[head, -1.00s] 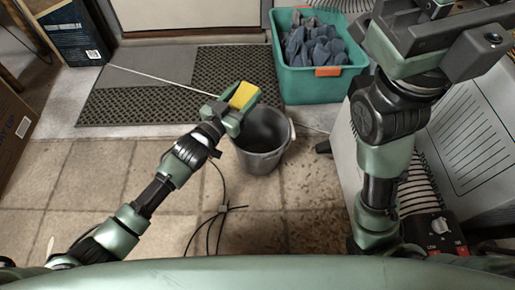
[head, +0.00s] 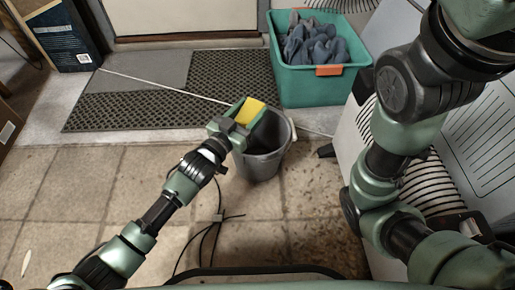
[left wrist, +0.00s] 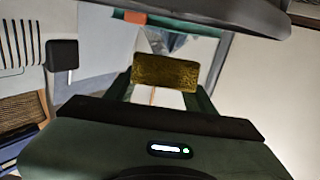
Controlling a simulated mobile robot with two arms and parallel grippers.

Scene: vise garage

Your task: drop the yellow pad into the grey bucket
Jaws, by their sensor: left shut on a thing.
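The yellow pad (head: 249,111) is held between the fingers of my left gripper (head: 238,120). In the left wrist view the yellow pad (left wrist: 165,72) sits between the two green fingers. The grey bucket (head: 262,163) stands on the tiled floor, and the pad and gripper overlap its rim at the back left in the head view. I cannot tell their exact height over the bucket. The bucket's dark inside is partly hidden by the gripper. My right arm shows at the right of the head view, but its gripper is out of the picture.
A teal crate (head: 318,84) with grey-blue gloves (head: 312,44) stands behind the bucket. A dark doormat (head: 150,108) lies to the left. A pale cabinet (head: 480,130) is at the right. Black cables (head: 212,228) lie on the floor in front of the bucket.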

